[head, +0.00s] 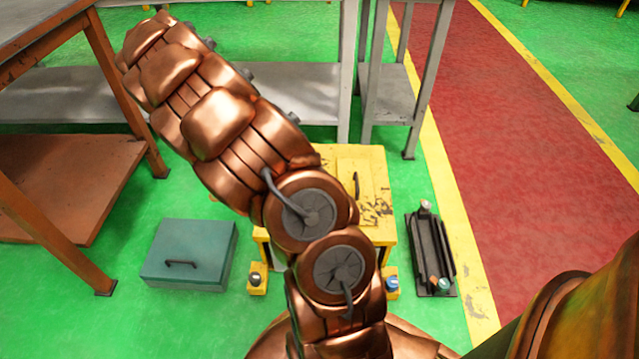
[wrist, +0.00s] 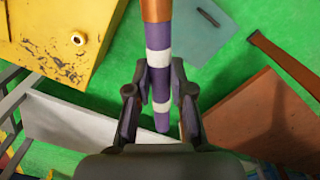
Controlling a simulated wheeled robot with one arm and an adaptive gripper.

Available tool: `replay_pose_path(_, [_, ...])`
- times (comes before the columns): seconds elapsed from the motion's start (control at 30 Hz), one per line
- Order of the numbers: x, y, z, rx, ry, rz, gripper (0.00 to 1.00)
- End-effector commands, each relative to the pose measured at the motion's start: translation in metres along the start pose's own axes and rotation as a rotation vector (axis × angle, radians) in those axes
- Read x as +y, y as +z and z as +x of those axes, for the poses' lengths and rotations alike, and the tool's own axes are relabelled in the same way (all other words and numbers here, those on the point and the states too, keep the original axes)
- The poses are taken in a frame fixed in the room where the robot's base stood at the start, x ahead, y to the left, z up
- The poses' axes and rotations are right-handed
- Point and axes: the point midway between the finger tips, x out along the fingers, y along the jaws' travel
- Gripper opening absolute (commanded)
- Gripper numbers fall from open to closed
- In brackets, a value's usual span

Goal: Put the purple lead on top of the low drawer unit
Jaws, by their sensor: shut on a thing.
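My gripper (wrist: 160,92) is shut on the purple lead (wrist: 159,80) in the wrist view. The lead is a rod with purple and white bands and a copper-coloured part at the top of the picture. It stands out between the two dark fingers, above the floor. In the head view my copper arm reaches up and left, and neither gripper nor lead shows. A low yellow unit (head: 377,226) with a dark handle and worn paint stands partly behind my arm. It also shows in the wrist view (wrist: 62,25). I cannot tell for sure that this is the drawer unit.
A teal box (head: 205,238) with a dark handle lies on the green floor left of the yellow unit. A black rack (head: 428,255) lies to its right. A brown table (head: 60,175) stands at left. Grey benches (head: 305,85) stand behind.

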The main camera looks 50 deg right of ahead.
Motion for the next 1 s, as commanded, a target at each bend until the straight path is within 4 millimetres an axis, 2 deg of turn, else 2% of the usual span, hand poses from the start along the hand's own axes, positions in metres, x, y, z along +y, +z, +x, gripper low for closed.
replay_pose_path(0.03, [0.024, 0.002, 0.013, -0.009, -0.003, 0.055, 0.0])
replay_pose_path(0.2, [0.098, 0.018, 0.06, -0.009, -0.003, 0.221, 0.0])
replay_pose_path(0.4, [0.166, 0.059, 0.115, -0.008, -0.003, 0.384, 0.0])
replay_pose_path(0.5, [0.191, 0.086, 0.14, -0.009, -0.004, 0.455, 0.0])
replay_pose_path(0.63, [0.214, 0.12, 0.166, -0.005, -0.003, 0.527, 0.0])
replay_pose_path(0.8, [0.229, 0.153, 0.188, -0.003, -0.004, 0.586, 0.0])
replay_pose_path(0.9, [0.233, 0.163, 0.195, -0.001, -0.002, 0.602, 0.0])
replay_pose_path(1.0, [0.235, 0.163, 0.198, 0.001, -0.001, 0.607, 0.0])
